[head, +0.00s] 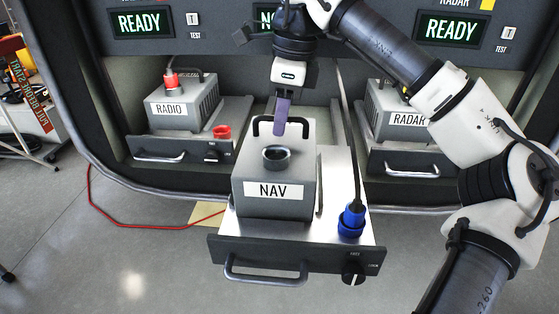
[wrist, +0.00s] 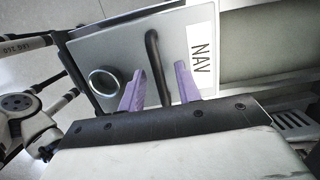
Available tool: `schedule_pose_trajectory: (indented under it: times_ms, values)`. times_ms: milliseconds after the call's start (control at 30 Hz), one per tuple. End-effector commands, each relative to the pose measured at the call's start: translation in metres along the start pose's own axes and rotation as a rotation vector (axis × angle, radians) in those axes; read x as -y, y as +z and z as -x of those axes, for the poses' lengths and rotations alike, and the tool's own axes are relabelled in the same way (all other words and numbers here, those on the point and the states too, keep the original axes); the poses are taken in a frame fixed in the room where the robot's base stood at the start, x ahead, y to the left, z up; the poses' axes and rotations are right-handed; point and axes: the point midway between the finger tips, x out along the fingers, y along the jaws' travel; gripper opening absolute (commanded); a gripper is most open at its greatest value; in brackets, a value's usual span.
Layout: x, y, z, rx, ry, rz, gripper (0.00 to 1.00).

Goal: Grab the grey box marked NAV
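The grey box marked NAV (head: 250,205) sits upright on a pulled-out tray (head: 335,235) in the middle of the head view. A black loop handle (head: 257,126) stands at the back of its top, and a round black-rimmed socket (head: 277,158) is in front of it. My gripper (head: 280,130) is above the box, pointing down at the handle. In the wrist view, the purple fingers of my gripper (wrist: 160,72) stand apart on either side of the black handle (wrist: 158,65), with gaps showing. The NAV label (wrist: 200,63) is to the right there.
A blue plug (head: 351,220) with a cable stands on the tray right of the box. The RADIO box (head: 182,110) is on the left, with a red plug, and the RADAR box (head: 392,118) is on the right. A red cable (head: 110,220) lies across the floor.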

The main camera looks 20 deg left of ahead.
Motion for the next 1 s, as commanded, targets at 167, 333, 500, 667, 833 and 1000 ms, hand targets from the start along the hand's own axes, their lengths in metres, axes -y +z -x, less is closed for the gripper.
schedule_pose_trajectory:
  times_ms: [167, 333, 500, 667, 833, 1000]
  values:
    - [-0.0004, 0.0001, -0.0107, 0.001, 0.000, 0.000, 0.34]
    - [-0.0003, 0.0002, -0.0107, 0.001, -0.001, 0.000, 0.34]
    - [-0.0003, 0.0002, -0.0105, 0.001, 0.000, 0.000, 0.11]
    - [-0.0003, 0.0002, -0.0104, 0.001, 0.000, 0.000, 0.00]
    - [-0.0003, 0.0002, -0.0103, 0.001, 0.000, 0.001, 0.00]
    - [-0.0003, 0.0002, -0.0102, 0.001, 0.000, 0.001, 0.00]
